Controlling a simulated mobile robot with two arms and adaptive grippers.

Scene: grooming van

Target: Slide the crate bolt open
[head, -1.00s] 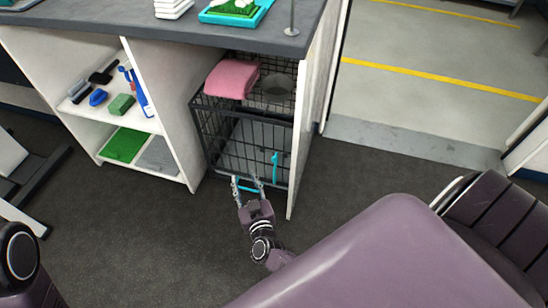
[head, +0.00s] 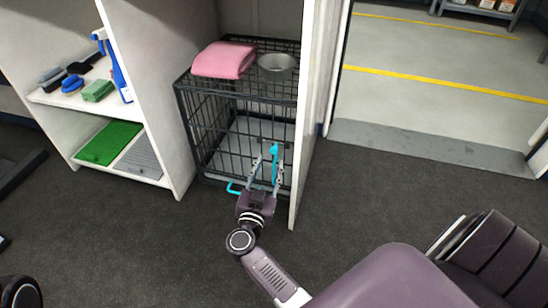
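The black wire crate (head: 196,128) stands in the open compartment under the counter, its front facing me. A vertical teal piece (head: 275,152), which looks like the bolt, is on the right part of its front. A second teal piece (head: 233,188), like a bent handle, shows low on the front, left of my gripper. My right gripper (head: 267,167) is open in front of the crate, its fingers pointing up at the vertical teal piece. The teal piece appears between the fingers; I cannot tell whether they touch it. My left gripper is not in view.
A folded pink towel (head: 224,60) and a metal bowl (head: 277,66) sit on the crate. A white side panel (head: 311,120) stands close right of my gripper. The dark floor (head: 140,235) is clear.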

